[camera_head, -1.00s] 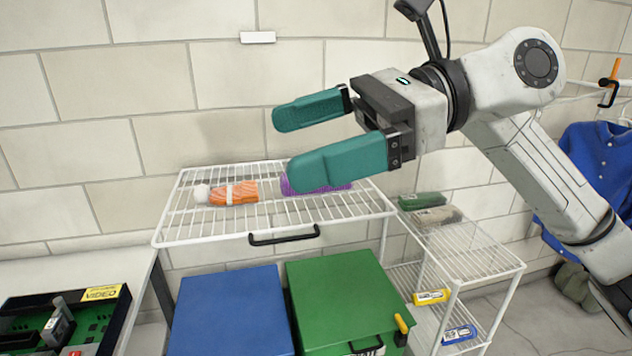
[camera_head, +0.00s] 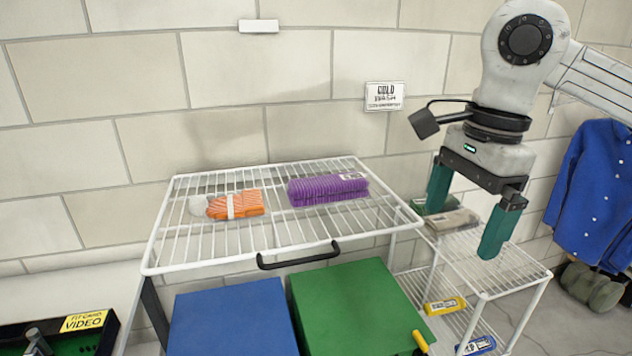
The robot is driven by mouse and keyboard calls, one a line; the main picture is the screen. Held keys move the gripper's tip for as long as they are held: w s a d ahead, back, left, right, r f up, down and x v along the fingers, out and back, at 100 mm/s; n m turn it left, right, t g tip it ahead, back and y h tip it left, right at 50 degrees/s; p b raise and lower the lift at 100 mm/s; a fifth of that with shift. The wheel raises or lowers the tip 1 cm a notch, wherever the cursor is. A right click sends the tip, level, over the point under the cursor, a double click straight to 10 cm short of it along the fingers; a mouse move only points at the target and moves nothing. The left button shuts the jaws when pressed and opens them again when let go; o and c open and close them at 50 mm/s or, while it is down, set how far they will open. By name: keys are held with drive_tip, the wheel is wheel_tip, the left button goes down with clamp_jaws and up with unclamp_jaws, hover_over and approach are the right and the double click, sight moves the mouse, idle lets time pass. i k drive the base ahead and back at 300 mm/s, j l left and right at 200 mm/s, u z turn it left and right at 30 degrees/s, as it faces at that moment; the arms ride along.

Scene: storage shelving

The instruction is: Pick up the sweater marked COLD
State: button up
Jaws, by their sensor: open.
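A purple folded knit item (camera_head: 327,188) lies on the right half of the white wire rack (camera_head: 205,250), with a small pale label on its top. My gripper (camera_head: 461,232) points down, open and empty, to the right of the rack. Its two teal fingers appear in front of the lower wire shelf, where a folded beige item (camera_head: 455,221) and a dark green item (camera_head: 425,207) lie, partly hidden. I cannot read a COLD mark on any garment.
An orange and white item (camera_head: 238,204) lies on the rack's left half. A black handle (camera_head: 300,255) is at its front edge. Blue (camera_head: 230,320) and green (camera_head: 350,300) boxes stand below. A blue shirt (camera_head: 597,190) hangs at the right.

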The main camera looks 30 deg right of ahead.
sight(303, 192)
drive_tip(key=i, duration=1.15)
